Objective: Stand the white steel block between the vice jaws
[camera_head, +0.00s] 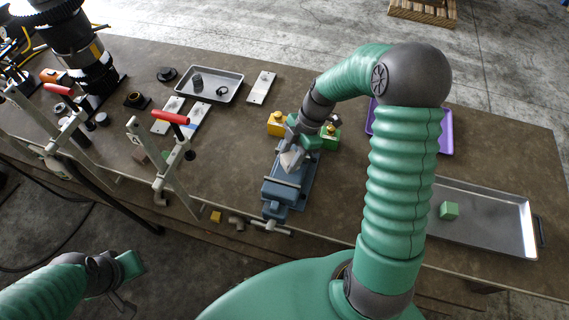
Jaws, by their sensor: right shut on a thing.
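The blue vice (278,197) stands near the front edge of the bench, at the middle of the picture. My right gripper (293,150) reaches down over the vice from the right and is shut on a pale grey-white block (291,160), which looks like the white steel block. The block looks tilted and is just above or at the jaws; I cannot tell whether it touches them. The gripper and wrist hide part of it. My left gripper (127,280) is low at the left, off the bench edge and far from the vice; its finger opening is unclear.
Yellow (277,123) and green (330,137) blocks stand close behind the vice. A grey tray (485,203) holding a green cube (449,210) lies right. Red-handled clamps (170,118) rise at left. A small tray (226,78) and flat plates lie behind. A purple tray (446,140) is partly hidden.

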